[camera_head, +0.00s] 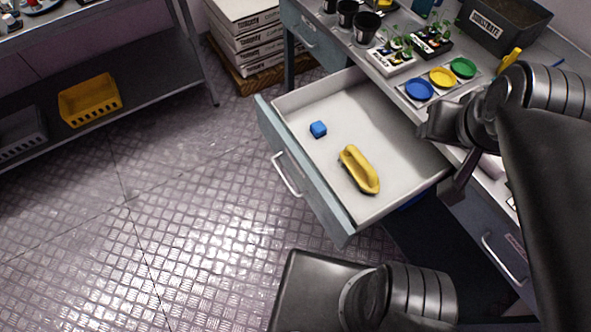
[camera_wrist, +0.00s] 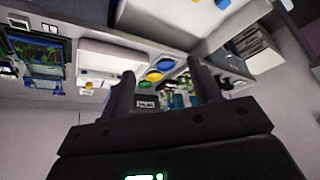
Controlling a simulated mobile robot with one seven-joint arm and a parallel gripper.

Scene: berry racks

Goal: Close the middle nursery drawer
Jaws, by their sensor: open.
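The middle nursery drawer (camera_head: 300,100) is pulled far out of the blue-grey bench in the head view. Its front panel (camera_head: 305,178) faces lower left and carries a pale bar handle (camera_head: 287,175). My gripper (camera_head: 441,160) is at the drawer's right rear, near the bench edge, away from the handle. In the wrist view its two fingers (camera_wrist: 163,78) stand apart with nothing held. Whether it touches the drawer is unclear.
The bench top holds coloured discs (camera_head: 442,77), seedling trays (camera_head: 391,60), black pots (camera_head: 366,27) and a dark substrate box (camera_head: 503,22). Another drawer handle (camera_head: 503,258) is at lower right. Stacked boxes (camera_head: 245,40) and a shelf with a yellow basket (camera_head: 90,100) stand beyond. Floor before the drawer is clear.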

